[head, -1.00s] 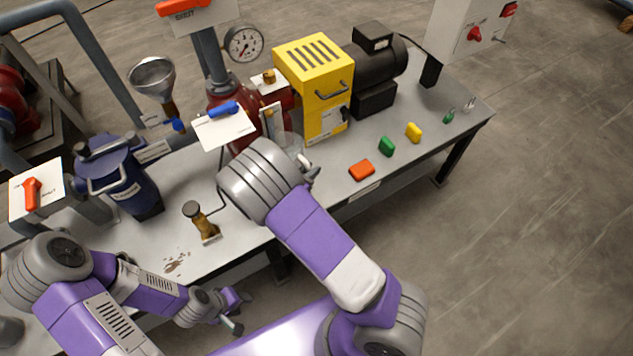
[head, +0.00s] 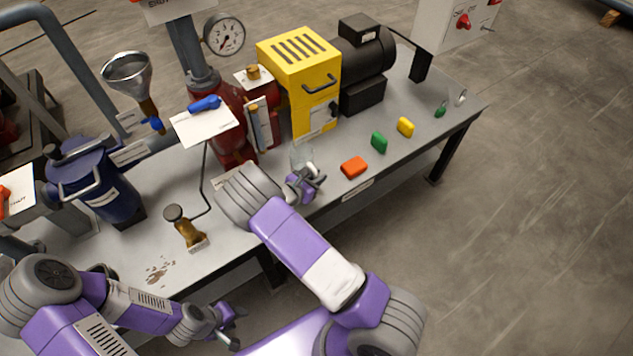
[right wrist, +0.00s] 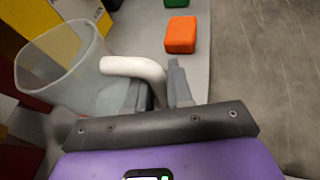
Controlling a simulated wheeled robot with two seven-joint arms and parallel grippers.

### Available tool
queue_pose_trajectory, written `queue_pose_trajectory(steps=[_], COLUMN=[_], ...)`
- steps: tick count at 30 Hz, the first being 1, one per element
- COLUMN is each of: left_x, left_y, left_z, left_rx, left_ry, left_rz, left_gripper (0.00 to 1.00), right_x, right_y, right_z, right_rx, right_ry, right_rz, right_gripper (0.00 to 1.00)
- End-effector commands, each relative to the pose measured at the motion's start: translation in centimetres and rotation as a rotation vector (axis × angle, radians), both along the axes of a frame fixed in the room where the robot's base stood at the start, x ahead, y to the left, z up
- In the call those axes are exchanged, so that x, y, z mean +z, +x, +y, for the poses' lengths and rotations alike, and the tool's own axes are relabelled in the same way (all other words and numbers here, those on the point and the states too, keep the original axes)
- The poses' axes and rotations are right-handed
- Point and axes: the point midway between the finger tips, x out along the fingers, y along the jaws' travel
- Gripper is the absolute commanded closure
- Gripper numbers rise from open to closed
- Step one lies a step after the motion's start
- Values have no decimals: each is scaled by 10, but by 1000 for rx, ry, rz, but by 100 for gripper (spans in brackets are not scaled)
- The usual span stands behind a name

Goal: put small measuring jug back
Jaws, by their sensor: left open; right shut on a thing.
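The small measuring jug (head: 302,157) is clear with a white handle. It is at the front of the bench, in front of the yellow guard box. In the right wrist view the jug (right wrist: 62,70) is at the left, and its white handle (right wrist: 135,67) runs between my fingers. My right gripper (head: 312,180) is shut on the handle; it also shows in the right wrist view (right wrist: 160,85). The jug's base is hard to see, so I cannot tell whether it touches the bench. My left gripper (head: 236,328) is open and empty, low in front of the bench edge.
An orange block (head: 353,167), a green block (head: 379,142) and a yellow block (head: 405,127) lie to the right on the bench (head: 440,122). The yellow box (head: 300,75) and red pump body (head: 232,140) stand behind. A brass valve (head: 185,226) and blue strainer (head: 100,185) are left.

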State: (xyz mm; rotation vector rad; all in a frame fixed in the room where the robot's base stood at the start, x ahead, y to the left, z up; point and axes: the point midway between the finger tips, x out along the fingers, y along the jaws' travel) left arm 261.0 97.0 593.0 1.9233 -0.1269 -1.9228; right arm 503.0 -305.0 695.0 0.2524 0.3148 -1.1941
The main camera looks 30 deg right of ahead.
Motion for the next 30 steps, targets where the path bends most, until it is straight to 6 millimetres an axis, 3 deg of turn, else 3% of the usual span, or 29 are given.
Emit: queue_pose_trajectory(steps=[3, 16, 17, 21, 30], left_x=[-9, -12, -11, -10, -9], left_y=[0, 0, 0, 0, 0], left_z=[0, 0, 0, 0, 0], left_rx=[0, 0, 0, 0, 0], left_ry=[0, 0, 0, 0, 0], left_rz=[0, 0, 0, 0, 0], left_gripper=[57, 57, 57, 57, 57], right_x=[-19, -24, -24, -23, -22], right_y=[0, 0, 0, 0, 0], right_z=[0, 0, 0, 0, 0], right_rx=[0, 0, 0, 0, 0], right_ry=[-2, -1, 0, 0, 0], right_rz=[2, 0, 1, 1, 1], right_gripper=[100, 100, 74, 54, 54])
